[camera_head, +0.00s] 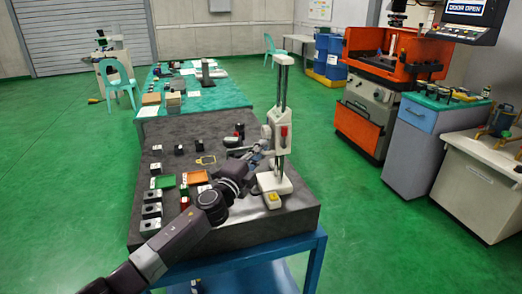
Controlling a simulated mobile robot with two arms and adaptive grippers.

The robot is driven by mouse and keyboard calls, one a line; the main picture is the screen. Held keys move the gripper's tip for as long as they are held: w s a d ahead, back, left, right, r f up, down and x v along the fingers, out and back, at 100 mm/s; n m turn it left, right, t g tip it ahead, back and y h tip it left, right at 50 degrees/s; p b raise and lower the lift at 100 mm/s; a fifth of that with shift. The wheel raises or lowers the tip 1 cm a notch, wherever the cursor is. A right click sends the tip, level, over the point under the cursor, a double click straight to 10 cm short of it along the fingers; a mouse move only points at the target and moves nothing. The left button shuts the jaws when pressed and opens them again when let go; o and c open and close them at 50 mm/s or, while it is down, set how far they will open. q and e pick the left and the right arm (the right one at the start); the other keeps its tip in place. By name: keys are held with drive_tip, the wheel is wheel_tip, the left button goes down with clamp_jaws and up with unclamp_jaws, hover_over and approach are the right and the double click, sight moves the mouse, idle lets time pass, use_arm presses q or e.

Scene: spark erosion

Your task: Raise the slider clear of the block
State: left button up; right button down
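The slider (278,118) is a white body with a red part, about midway up the two upright columns of a white stand (282,75). The stand's white base (268,183) rests on the dark surface plate (238,234). My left arm comes in from the lower left. Its gripper (263,154) is at the left side of the slider's lower end, close to it or touching it; I cannot tell which. The fingers are too small and overlapped to tell open from shut. No block can be made out under the slider; my gripper and wrist partly cover that area. My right gripper is out of view.
Green and orange trays (197,177), dark-holed blocks (151,210) and small dark items stand left on the plate. The plate's front right is clear.

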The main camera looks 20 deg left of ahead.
use_arm(q)
drive_tip(key=shift+o, duration=0.4)
drive_tip(key=shift+s, duration=0.2)
drive_tip(key=v, duration=1.1)
drive_tip(key=shift+s+a, duration=0.2)
drive_tip(key=shift+s, duration=0.15)
